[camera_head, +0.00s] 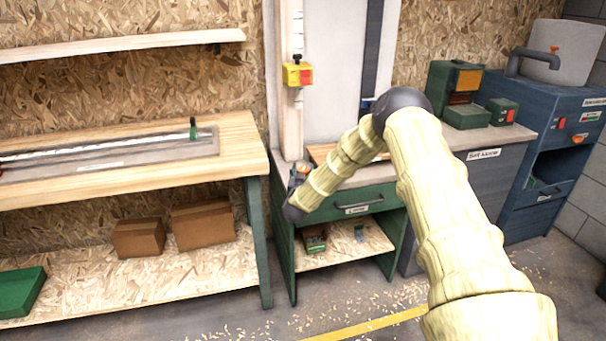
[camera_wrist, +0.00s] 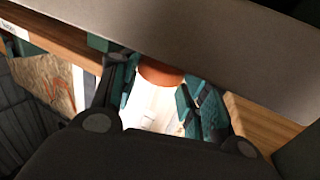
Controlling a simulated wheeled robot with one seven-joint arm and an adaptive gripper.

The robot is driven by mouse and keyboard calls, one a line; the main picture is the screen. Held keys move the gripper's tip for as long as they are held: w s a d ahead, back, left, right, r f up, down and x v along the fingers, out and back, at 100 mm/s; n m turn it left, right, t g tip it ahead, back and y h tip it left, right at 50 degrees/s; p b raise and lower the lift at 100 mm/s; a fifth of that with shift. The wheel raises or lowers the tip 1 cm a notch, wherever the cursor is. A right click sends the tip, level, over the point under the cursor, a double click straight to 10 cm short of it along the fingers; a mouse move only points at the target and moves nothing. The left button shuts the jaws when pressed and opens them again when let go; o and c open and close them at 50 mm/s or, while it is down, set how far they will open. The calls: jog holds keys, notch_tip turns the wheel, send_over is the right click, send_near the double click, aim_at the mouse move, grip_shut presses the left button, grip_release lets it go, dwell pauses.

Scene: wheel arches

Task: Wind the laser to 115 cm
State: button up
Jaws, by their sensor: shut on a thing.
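A tall pale post (camera_head: 291,120) with dark marks stands against a white panel. A yellow box with a red part (camera_head: 298,75), perhaps the laser, sits high on the post. I cannot read any height figure. My gripper (camera_head: 300,170) is low at the foot of the post, at the left end of the green bench. In the wrist view, my gripper's teal fingers (camera_wrist: 162,92) are on both sides of a round orange knob (camera_wrist: 160,74), shut on it. The knob's upper part is hidden behind a grey slab. A bright white surface shows below the knob.
A green-drawer bench (camera_head: 362,202) stands under my forearm. A wooden workbench (camera_head: 235,150) with a long grey rail is to the left, cardboard boxes (camera_head: 203,224) below it. Green machines (camera_head: 455,85) and a blue cabinet (camera_head: 560,115) are to the right.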

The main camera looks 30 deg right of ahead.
jog(key=m+g+h, duration=0.1)
jog(key=m+g+h+b, duration=0.1)
jog(key=g+h, duration=0.1)
jog(key=m+g+h, duration=0.1)
jog(key=m, duration=0.1)
jog(key=shift+w+a+f+g+h, duration=0.15)
jog(key=shift+w+a+g+h, duration=0.15)
jog(key=shift+w+a+h, duration=0.1)
jog(key=shift+w+m+g+h+b, duration=0.15)
jog(key=shift+m+g+h+b, duration=0.55)
jog(key=shift+m+g, duration=0.55)
jog(key=shift+w+m+g+h+b, duration=0.1)
jog(key=shift+m+g+h+b, duration=0.6)
jog(key=shift+g, duration=0.95)
jog(key=shift+m, duration=0.25)
jog(key=o, duration=1)
jog(key=shift+r+t, duration=0.25)
jog(key=shift+t, duration=0.05)
